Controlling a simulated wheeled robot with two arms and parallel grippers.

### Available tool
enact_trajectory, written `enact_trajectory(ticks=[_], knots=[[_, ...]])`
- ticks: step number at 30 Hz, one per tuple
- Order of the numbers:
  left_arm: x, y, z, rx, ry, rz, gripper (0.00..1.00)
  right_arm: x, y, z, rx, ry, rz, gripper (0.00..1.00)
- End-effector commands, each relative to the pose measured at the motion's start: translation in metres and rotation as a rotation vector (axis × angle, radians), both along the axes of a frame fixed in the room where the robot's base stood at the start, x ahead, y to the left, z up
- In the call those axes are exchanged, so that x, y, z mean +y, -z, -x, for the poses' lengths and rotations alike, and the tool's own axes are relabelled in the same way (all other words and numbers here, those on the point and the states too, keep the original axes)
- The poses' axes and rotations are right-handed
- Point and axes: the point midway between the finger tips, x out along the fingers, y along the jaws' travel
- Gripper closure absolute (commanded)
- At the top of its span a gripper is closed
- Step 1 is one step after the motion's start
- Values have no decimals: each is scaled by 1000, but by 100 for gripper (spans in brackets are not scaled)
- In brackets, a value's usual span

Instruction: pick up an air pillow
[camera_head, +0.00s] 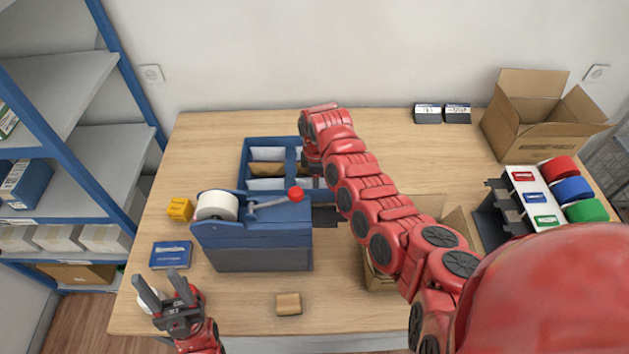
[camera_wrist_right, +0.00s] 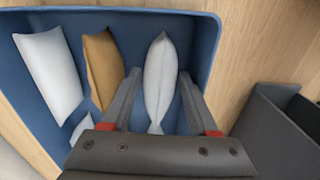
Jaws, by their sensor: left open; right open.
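My right gripper (camera_wrist_right: 158,100) is open over the blue tray (camera_wrist_right: 210,28), with one finger on each side of a pale grey air pillow (camera_wrist_right: 159,68). Whether the fingers touch it is not clear. A brown padded pillow (camera_wrist_right: 103,68) and a white pillow (camera_wrist_right: 48,70) lie to its left, and part of another pale one (camera_wrist_right: 82,128) shows below. In the head view the blue tray (camera_head: 243,166) stands at the back of the counter, partly hidden by my right arm. My left gripper (camera_head: 158,287) is open and empty at the front left.
A blue tape dispenser (camera_head: 250,245) with a red-knobbed lever stands in front of the tray. An open carton (camera_head: 530,110) and a rack with coloured rolls (camera_head: 535,200) are at the right. A small tan block (camera_head: 288,304) lies near the front edge. Blue shelving (camera_head: 70,130) borders the left.

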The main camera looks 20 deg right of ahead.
Motion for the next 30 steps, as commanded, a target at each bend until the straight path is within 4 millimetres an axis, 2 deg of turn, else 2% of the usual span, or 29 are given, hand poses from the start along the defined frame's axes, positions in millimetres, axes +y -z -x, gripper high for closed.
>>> enact_trajectory(ticks=[8,18,30], knots=[[0,-1,0,0,0,0,50,1,3,0,-2,0,-2,40],[0,-1,0,0,0,0,50,1,3,0,-2,0,-2,100],[0,3,0,0,0,0,50,0,-2,-2,-5,0,0,100]])
